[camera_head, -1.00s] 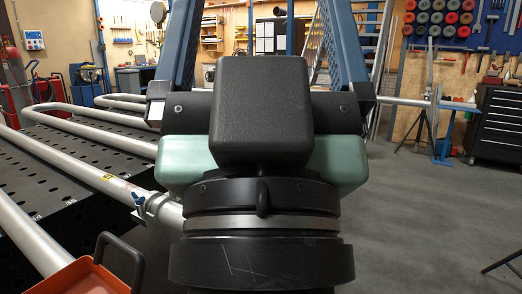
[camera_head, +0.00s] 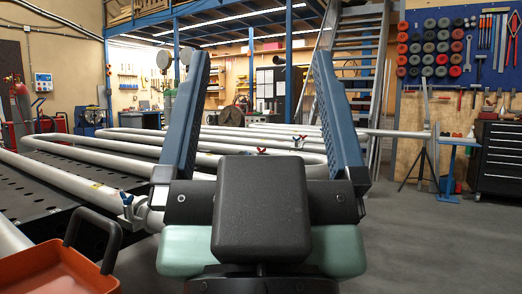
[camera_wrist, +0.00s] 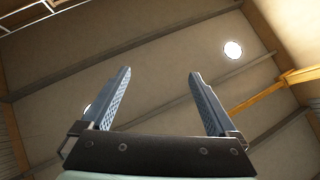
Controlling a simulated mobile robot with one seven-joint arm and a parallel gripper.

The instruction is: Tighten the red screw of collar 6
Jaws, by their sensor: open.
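My gripper (camera_head: 261,62) points up in the middle of the head view, its two blue-grey fingers wide apart with nothing between them. In the wrist view my gripper (camera_wrist: 160,75) is also open and empty, facing the ceiling. A collar with a red screw (camera_head: 261,151) sits on a pipe behind my gripper, seen between the fingers. Another small collar (camera_head: 299,139) with a dark, partly reddish screw is farther back to its right. A collar with a blue wing screw (camera_head: 127,202) is on the nearer pipe at left. No collar numbers are readable.
Silvery serpentine pipes (camera_head: 75,152) run over black perforated tables (camera_head: 30,205) at left. An orange tray (camera_head: 55,272) with a dark handle is at the lower left. A blue stand (camera_head: 449,170) and a black tool cabinet (camera_head: 497,158) stand at right. Grey floor at right is clear.

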